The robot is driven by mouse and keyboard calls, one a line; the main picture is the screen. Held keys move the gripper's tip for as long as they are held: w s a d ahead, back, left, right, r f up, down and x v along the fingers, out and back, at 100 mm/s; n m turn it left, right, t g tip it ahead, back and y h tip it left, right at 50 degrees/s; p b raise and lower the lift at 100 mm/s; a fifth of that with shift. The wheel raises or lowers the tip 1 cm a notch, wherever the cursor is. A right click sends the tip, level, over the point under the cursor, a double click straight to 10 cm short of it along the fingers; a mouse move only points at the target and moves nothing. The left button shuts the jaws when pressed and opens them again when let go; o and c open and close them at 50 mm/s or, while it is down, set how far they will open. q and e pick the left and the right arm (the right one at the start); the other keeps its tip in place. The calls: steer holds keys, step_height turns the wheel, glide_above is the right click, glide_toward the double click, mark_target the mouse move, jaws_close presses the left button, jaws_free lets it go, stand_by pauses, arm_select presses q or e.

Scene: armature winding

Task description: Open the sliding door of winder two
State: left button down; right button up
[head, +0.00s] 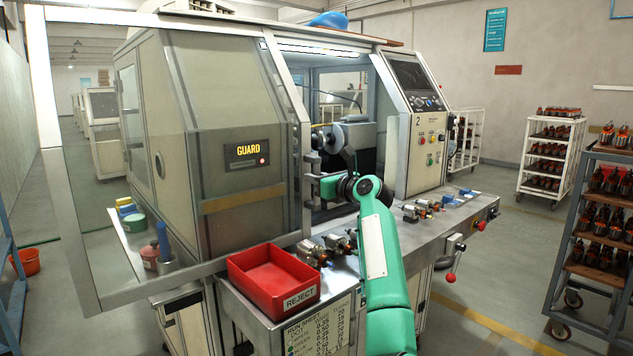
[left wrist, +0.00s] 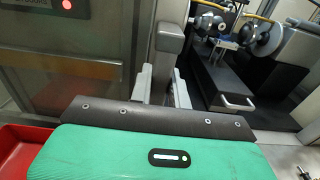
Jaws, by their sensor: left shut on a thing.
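The sliding door of winder two is a clear panel in a metal frame (head: 300,150), standing in front of the cream housing marked GUARD. Its frame reaches past the housing's left side. Right of its edge, the winder's front is open and the spindle (head: 335,138) shows inside. My left gripper (head: 322,188) is at the door's right edge, shut on the grey upright door handle (left wrist: 169,42). In the left wrist view, the two fingers (left wrist: 163,88) stand either side of the handle's lower part. My right gripper is not in view.
A red REJECT tray (head: 272,278) sits on the bench front, left of my arm. Armatures (head: 340,243) lie on the bench close to my forearm. The control panel (head: 415,90) marked 2 stands right of the opening. Trolleys of armatures (head: 550,150) stand at the right.

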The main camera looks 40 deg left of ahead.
arm_select(q)
steer(key=shift+s+r, duration=0.1)
steer(key=c, duration=1.3)
jaws_free()
steer(key=shift+a, duration=0.1)
steer(key=shift+d, duration=0.3)
steer(key=d, duration=0.4)
steer(key=d+b, duration=0.1)
steer(key=d, duration=0.3)
steer(key=s+d+b, duration=0.1)
steer(key=d, duration=0.4)
steer(key=shift+d, duration=0.1)
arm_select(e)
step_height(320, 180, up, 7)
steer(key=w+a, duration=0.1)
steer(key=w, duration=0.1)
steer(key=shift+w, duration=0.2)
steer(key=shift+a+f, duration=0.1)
